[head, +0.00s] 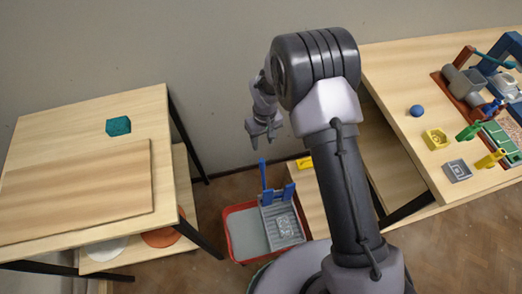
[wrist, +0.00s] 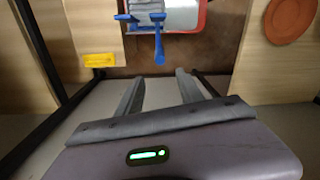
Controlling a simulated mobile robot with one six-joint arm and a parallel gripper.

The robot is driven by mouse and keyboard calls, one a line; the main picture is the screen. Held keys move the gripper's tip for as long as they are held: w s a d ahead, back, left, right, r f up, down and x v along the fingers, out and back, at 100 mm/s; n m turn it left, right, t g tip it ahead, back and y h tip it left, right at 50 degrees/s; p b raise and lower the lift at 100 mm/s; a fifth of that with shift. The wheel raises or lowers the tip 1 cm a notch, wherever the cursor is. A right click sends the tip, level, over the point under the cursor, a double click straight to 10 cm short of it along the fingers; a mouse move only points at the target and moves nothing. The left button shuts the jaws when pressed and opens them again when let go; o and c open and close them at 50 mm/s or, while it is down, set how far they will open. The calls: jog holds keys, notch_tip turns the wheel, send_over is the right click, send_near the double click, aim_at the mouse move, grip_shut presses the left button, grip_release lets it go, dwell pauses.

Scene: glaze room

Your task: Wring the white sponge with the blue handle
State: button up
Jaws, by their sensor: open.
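A blue handle (head: 263,175) stands up at the back of a grey ridged wringer (head: 272,213), which sits in a red-rimmed tub (head: 228,238). A pale whitish patch (head: 285,226) lies on the wringer's grey surface; it looks like the white sponge, but its outline is unclear. My gripper (head: 264,143) is open and empty, above and behind the handle in the head view. In the wrist view the blue handle (wrist: 159,42) points toward the gap between my open fingers (wrist: 159,76), apart from them. The tub's red rim (wrist: 205,20) shows there too.
A yellow block (head: 304,162) lies on a wooden surface beside the wringer. The left table holds a teal block (head: 118,126) and a board (head: 75,192); a terracotta disc (head: 163,238) lies on its lower shelf. The right table carries a blue ball (head: 417,111) and several small items.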

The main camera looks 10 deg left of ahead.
aim_at(262, 162)
notch_tip(262, 162, down, 15)
jog(key=b, duration=0.5)
jog(key=shift+s+a+f, duration=0.15)
jog(key=shift+f, duration=0.05)
grip_shut()
dwell(0.9)
